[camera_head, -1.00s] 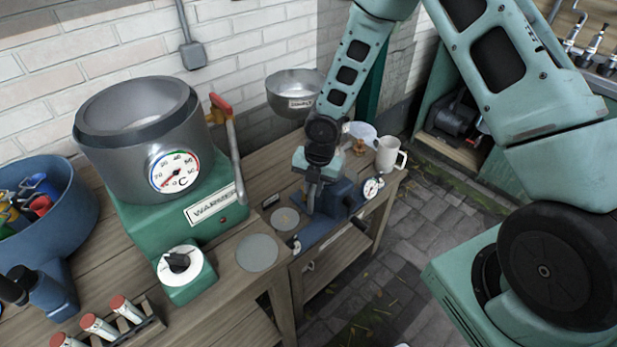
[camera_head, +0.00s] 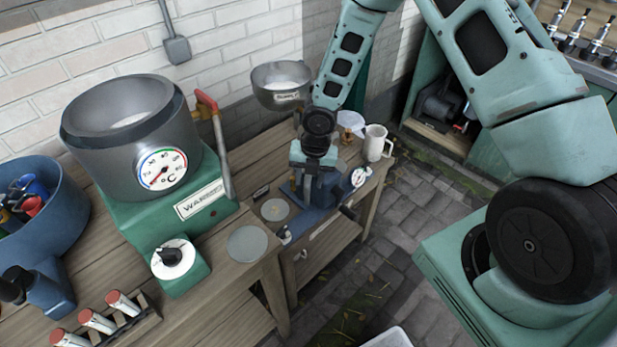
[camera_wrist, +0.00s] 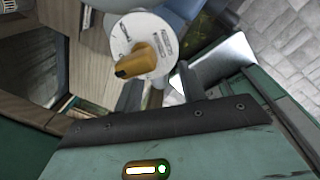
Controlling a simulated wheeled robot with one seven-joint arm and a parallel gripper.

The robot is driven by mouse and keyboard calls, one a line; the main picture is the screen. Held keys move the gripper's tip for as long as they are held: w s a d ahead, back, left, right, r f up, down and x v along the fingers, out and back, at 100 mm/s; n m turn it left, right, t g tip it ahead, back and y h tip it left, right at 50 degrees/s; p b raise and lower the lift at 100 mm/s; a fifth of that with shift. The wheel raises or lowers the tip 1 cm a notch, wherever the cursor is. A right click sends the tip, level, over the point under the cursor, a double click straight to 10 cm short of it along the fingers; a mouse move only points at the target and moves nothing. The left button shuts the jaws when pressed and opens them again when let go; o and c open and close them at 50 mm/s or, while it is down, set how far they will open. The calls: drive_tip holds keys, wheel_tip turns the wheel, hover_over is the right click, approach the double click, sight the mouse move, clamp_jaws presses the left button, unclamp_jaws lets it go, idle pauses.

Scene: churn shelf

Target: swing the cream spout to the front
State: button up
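A blue machine (camera_head: 318,212) stands on the wooden bench, largely hidden behind my gripper (camera_head: 309,188), which points down over it. In the wrist view a round white disc (camera_wrist: 128,32) with printed labels and an orange knob (camera_wrist: 144,56) lies just beyond my gripper (camera_wrist: 157,92). The dark fingers stand apart, and I see nothing clearly held between them. Whether they touch the machine I cannot tell. I cannot pick out the cream spout for certain; my gripper and arm cover that part.
A green warmer (camera_head: 165,215) with a grey drum stands left on the bench. A metal bowl (camera_head: 280,97) is behind my gripper. A white mug (camera_head: 375,143) and a small dial (camera_head: 358,177) are to its right. A flat grey disc (camera_head: 248,244) lies in front-left.

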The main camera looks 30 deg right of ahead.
wheel_tip(320, 180, up, 17)
drive_tip(key=d+p, duration=0.1)
drive_tip(key=p, duration=0.1)
drive_tip(key=shift+s+d+r, duration=0.15)
drive_tip(key=shift+s+d, duration=0.15)
drive_tip(key=shift+s, duration=0.15)
drive_tip(key=shift+a, duration=0.1)
idle(0.4)
